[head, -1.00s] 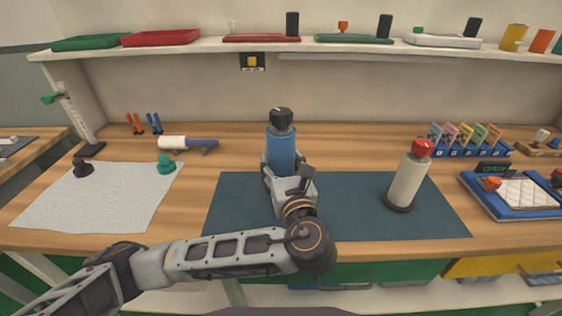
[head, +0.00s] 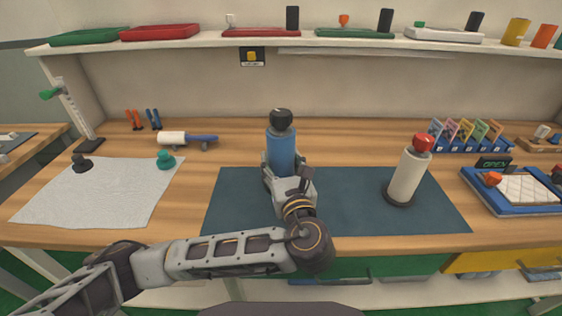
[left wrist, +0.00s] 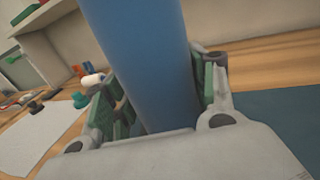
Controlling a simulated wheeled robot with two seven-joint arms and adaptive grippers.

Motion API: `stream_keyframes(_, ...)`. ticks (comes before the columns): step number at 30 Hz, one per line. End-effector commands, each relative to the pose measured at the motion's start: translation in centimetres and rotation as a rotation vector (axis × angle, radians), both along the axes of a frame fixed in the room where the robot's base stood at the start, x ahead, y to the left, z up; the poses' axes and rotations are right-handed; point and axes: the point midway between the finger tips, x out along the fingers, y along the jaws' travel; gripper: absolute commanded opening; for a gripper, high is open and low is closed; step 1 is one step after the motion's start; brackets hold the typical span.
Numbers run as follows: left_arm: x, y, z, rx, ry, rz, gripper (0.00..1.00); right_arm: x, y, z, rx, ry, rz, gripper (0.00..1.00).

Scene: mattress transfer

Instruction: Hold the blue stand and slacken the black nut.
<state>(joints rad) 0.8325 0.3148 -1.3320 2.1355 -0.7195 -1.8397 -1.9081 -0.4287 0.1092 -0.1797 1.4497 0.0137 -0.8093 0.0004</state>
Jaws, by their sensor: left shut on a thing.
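The blue stand (head: 281,146) is upright at the back edge of the dark mat, with the black nut (head: 281,119) on its top. My left gripper (head: 281,172) is shut around the lower part of the blue stand. In the left wrist view the blue stand (left wrist: 145,55) fills the space between the fingers of my left gripper (left wrist: 160,100). The stand's foot is hidden behind the gripper. My right gripper is not in view.
A white stand (head: 407,176) with a red nut (head: 422,142) is upright on the mat (head: 335,207) at right. A blue tray (head: 500,209) lies further right. A white cloth (head: 110,202), a teal knob (head: 165,161) and a roller (head: 172,139) are at left.

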Motion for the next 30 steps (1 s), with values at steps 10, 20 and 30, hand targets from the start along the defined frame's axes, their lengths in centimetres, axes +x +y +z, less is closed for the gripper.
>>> stream_keyframes(10, 0.0, 0.0, -0.4, -0.002, -0.005, 0.000, 0.00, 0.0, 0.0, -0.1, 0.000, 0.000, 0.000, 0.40)
stream_keyframes(20, 0.0, 0.0, -0.9, -0.001, -0.003, 0.000, 0.00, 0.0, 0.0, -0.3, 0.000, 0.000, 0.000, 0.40)
stream_keyframes(30, 0.0, 0.0, -1.4, -0.001, -0.003, 0.000, 0.00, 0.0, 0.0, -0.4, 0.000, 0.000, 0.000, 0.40)
